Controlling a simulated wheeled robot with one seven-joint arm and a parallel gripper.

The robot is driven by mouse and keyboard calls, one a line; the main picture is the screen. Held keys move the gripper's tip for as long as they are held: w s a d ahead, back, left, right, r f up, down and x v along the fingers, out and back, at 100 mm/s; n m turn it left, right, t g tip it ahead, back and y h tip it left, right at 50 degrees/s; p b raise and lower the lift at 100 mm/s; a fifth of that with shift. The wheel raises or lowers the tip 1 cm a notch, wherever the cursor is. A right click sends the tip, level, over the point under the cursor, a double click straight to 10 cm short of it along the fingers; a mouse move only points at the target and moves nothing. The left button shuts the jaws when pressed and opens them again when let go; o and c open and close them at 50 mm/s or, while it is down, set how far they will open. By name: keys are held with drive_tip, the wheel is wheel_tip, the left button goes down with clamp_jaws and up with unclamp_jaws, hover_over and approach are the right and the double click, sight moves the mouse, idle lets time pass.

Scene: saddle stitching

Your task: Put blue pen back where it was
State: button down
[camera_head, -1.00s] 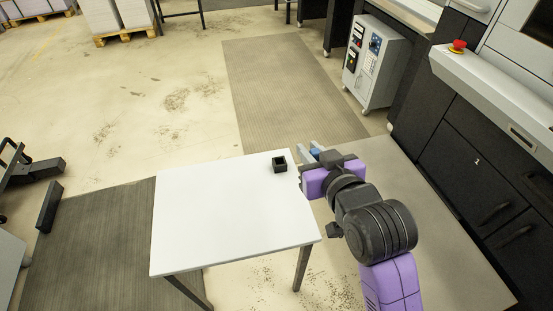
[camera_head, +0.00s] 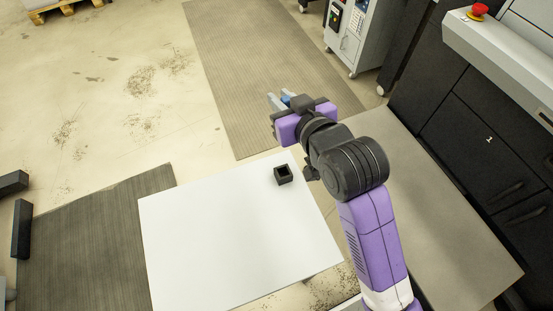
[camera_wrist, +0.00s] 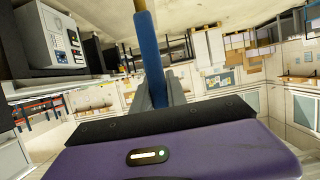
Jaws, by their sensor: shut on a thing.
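My gripper (camera_head: 279,101) is shut on the blue pen (camera_head: 286,99), just beyond the far edge of the white table. In the wrist view the blue pen (camera_wrist: 151,60) stands out from between the fingers, with a yellow-brown part at its far end. In the head view only a small piece of the pen shows; my gripper hides the rest. A small black square holder (camera_head: 283,175) with an open top stands on the white table (camera_head: 215,235), near its far right corner. It looks empty. My gripper is beyond the holder and apart from it.
A grey control cabinet (camera_head: 354,38) stands at the back right. A dark machine with drawers (camera_head: 480,130) and a red stop button (camera_head: 479,11) fills the right side. Most of the tabletop is bare. Grey mats lie on the floor.

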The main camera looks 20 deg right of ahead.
wheel_tip(320, 180, down, 20)
drive_tip(key=b, duration=0.1)
idle(0.4)
drive_tip(key=shift+f+b, duration=0.1)
drive_tip(key=shift+b, duration=0.25)
drive_tip(key=c, duration=1.3)
unclamp_jaws()
drive_tip(key=shift+c, duration=0.2)
drive_tip(key=shift+s+r, duration=0.35)
drive_tip(key=v, duration=1.1)
